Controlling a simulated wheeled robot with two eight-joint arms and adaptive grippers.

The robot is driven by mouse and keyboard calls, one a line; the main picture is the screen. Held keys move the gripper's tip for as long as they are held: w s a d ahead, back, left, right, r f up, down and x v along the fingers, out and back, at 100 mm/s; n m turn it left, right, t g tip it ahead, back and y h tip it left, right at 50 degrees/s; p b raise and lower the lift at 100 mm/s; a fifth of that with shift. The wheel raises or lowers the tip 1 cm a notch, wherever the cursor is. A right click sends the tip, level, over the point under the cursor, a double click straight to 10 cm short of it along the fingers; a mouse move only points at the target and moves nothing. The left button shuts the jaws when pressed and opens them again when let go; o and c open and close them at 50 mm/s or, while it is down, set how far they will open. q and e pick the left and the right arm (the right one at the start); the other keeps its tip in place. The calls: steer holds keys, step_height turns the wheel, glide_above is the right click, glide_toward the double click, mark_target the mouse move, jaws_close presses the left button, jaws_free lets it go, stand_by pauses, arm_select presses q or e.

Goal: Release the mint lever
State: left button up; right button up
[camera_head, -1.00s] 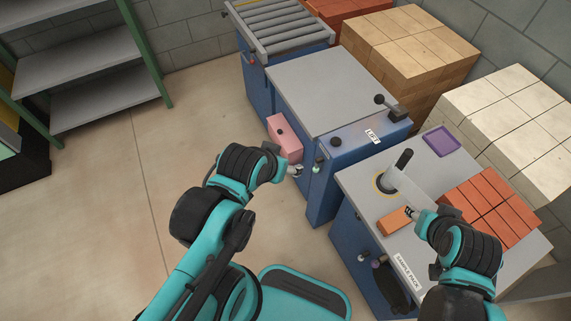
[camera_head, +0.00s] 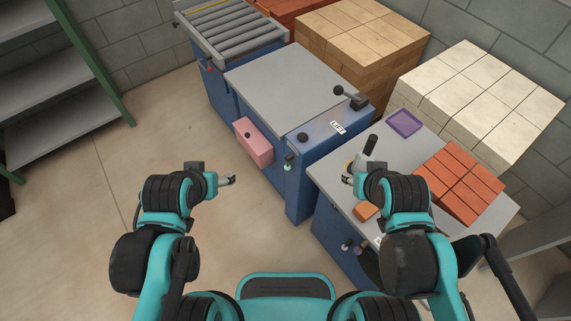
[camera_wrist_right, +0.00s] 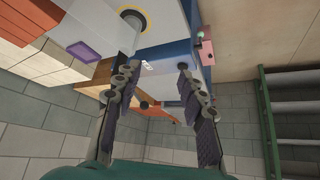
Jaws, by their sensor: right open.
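The mint lever (camera_head: 288,167) is a small mint-coloured piece on the front corner of the blue lift cabinet (camera_head: 300,195), right of a pink box (camera_head: 254,142). A dark piece shows just above it. My left gripper (camera_head: 231,180) is left of the lever, over the floor, clearly apart from it. Its jaws are too small to judge. My right gripper (camera_head: 348,178) is at the left edge of the sample bench, near a grey post with a black handle (camera_head: 371,146). In the right wrist view its fingers (camera_wrist_right: 156,72) are spread with nothing between them.
The sample bench top (camera_head: 400,160) carries red bricks (camera_head: 459,183), a purple tray (camera_head: 404,123) and an orange brick (camera_head: 365,211) below my right gripper. A roller conveyor (camera_head: 232,28) and brick stacks (camera_head: 480,100) stand behind. Floor (camera_head: 160,120) at left is clear.

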steer(key=c, duration=0.5)
steer(key=shift+w+a+f, duration=0.1)
steer(key=shift+w+f, duration=0.05)
steer(key=shift+w, duration=0.1)
jaws_close()
steer(key=w+a+f+m+y+b, duration=0.1)
steer(key=w+a+f+m+b, duration=0.2)
steer(key=f, duration=0.9)
steer(key=w+a+f+m+y+b, duration=0.2)
steer(key=w+a+f+m+b, duration=0.2)
steer(key=w+a+f+m, duration=0.4)
steer(key=w+f+m, duration=0.2)
steer(key=w+f, duration=0.1)
steer(key=f, duration=0.1)
steer(key=shift+a+f, duration=0.25)
